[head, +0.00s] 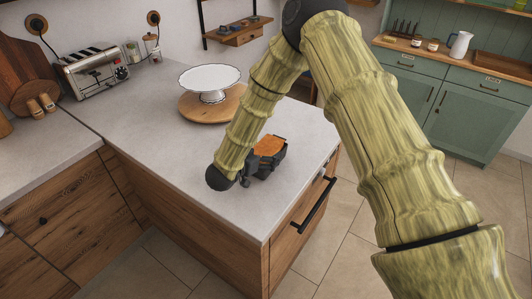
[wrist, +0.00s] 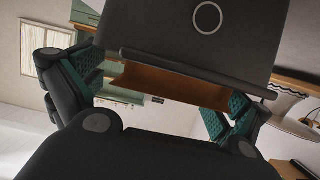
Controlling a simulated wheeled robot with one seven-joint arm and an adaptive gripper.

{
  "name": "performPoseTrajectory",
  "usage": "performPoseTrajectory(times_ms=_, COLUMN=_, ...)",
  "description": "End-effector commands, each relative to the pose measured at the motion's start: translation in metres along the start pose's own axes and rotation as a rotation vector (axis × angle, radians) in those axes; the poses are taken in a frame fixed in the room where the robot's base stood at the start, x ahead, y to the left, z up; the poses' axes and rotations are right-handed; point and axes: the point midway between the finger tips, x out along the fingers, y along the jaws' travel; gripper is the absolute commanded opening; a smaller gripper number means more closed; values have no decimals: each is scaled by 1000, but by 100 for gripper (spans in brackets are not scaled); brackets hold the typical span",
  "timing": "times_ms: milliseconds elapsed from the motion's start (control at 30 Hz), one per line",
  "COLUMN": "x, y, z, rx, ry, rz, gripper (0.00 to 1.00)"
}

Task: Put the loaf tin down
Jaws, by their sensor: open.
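The loaf tin (wrist: 190,45) is dark, with a ring mark on its side, a rolled rim and a brown-orange filling. It fills the upper middle of the wrist view, where it appears upside down. In the head view only the orange top (head: 268,146) and a little dark side show, near the right edge of the grey counter (head: 180,140). My gripper (head: 262,166) is beside the tin at counter height. Its open fingers (wrist: 165,85), with teal pads, stand on either side of the tin. My gripper hides the tin's base, so I cannot tell whether it touches the counter.
A white cake stand (head: 210,78) on a round wooden board (head: 190,108) stands behind the tin. A toaster (head: 92,72) and chopping boards (head: 22,75) are at the far left. The counter left of my gripper is clear. A drawer with a black handle (head: 315,207) lies below the right edge.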

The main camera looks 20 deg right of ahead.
Motion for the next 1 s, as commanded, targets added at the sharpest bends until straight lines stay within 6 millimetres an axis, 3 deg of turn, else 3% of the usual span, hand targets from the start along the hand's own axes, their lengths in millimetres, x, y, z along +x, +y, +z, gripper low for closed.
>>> performPoseTrajectory(times_ms=100, x=2, y=-2, z=2, rx=-1, ry=-1, rz=1, gripper=96)
performPoseTrajectory(times_ms=400, x=3, y=-3, z=2, rx=-1, ry=-1, rz=1, gripper=42)
performPoseTrajectory(times_ms=433, x=3, y=-3, z=2, rx=-1, ry=0, rz=1, gripper=39)
performPoseTrajectory(times_ms=767, x=2, y=-3, z=-2, rx=0, ry=0, rz=1, gripper=39)
performPoseTrajectory(times_ms=1000, x=-3, y=-3, z=-18, rx=2, ry=2, rz=1, gripper=39)
